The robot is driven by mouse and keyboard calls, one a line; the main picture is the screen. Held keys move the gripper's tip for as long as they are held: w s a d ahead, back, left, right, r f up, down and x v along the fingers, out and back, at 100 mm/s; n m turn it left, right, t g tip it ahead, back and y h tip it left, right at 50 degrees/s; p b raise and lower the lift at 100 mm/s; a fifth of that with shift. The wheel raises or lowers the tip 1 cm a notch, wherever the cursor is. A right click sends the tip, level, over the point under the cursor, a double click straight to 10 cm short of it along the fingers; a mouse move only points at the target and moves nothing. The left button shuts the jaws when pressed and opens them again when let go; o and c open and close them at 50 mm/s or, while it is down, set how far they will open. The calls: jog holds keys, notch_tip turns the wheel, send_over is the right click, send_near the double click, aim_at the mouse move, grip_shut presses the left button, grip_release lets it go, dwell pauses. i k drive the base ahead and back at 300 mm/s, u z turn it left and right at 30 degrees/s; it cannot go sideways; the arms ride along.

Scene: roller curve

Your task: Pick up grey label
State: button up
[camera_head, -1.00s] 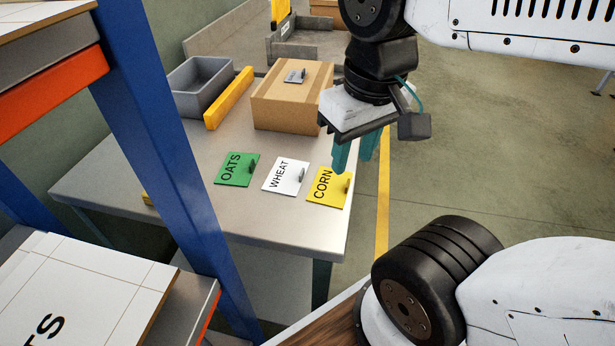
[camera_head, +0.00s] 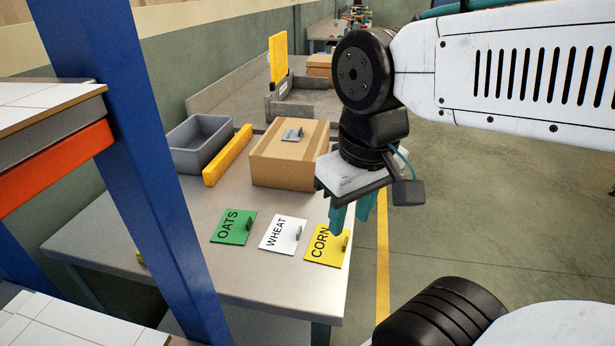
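A small grey label (camera_head: 292,135) with a raised dark grip lies on top of a closed cardboard box (camera_head: 283,163). The box stands on the metal table (camera_head: 190,262). My gripper (camera_head: 352,212) points down at the right of the box, near the table's right edge, and is apart from the label. Its two teal fingers are spread with a gap between them, and nothing shows in them. The lower fingertips overlap the view of the yellow CORN label.
Green OATS (camera_head: 233,228), white WHEAT (camera_head: 283,236) and yellow CORN (camera_head: 325,251) labels lie in a row in front of the box. A grey bin (camera_head: 200,143) and yellow bar (camera_head: 227,156) stand left of it. A blue post (camera_head: 150,170) rises at the near left.

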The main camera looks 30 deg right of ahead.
aim_at(292, 135)
jog(key=k, duration=0.5)
jog(key=z, duration=1.65)
jog(key=i, duration=2.15)
jog(key=u, duration=3.6)
